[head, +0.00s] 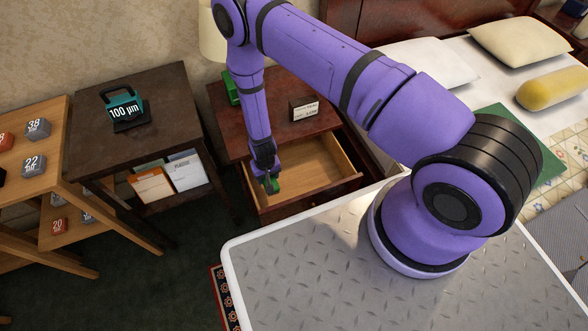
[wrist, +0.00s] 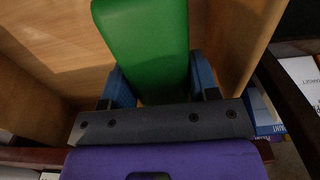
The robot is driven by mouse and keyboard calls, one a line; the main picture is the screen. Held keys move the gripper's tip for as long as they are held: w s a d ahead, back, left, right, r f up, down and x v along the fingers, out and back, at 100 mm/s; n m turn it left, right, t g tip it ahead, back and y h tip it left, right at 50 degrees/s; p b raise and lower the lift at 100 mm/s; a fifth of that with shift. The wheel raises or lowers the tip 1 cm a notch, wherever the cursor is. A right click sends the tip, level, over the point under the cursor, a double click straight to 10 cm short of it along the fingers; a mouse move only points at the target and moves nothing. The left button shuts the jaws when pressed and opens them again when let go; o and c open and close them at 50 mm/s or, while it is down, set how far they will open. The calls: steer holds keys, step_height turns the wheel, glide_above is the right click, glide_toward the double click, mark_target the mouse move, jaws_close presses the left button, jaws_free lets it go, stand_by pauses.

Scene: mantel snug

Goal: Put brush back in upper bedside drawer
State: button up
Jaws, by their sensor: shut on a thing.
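The brush (wrist: 145,40) shows as a green block in the wrist view, between the blue fingers of my gripper (wrist: 160,82). My gripper (head: 267,170) is shut on it. In the head view a small green part of the brush (head: 271,185) shows below the fingers. The bedside drawer (head: 318,168) is pulled open and has a pale wooden inside. The brush is at the drawer's left side, over or inside it; I cannot tell whether it touches the drawer floor. The visible part of the drawer looks empty.
The dark red bedside cabinet (head: 258,104) carries a lamp (head: 214,42) and a small sign (head: 304,109). A dark side table (head: 150,88) with a teal-and-black object (head: 123,107) stands left. The bed (head: 480,75) is at the right. Dark carpet lies between side table and cabinet.

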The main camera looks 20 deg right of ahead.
steer(key=shift+w+d+f, duration=0.1)
steer(key=shift+d, duration=0.1)
glide_above(310, 174)
steer(key=shift+a+f, duration=0.1)
steer(key=shift+f, duration=3.4)
steer(key=o, duration=1.2)
steer(key=shift+f, duration=0.15)
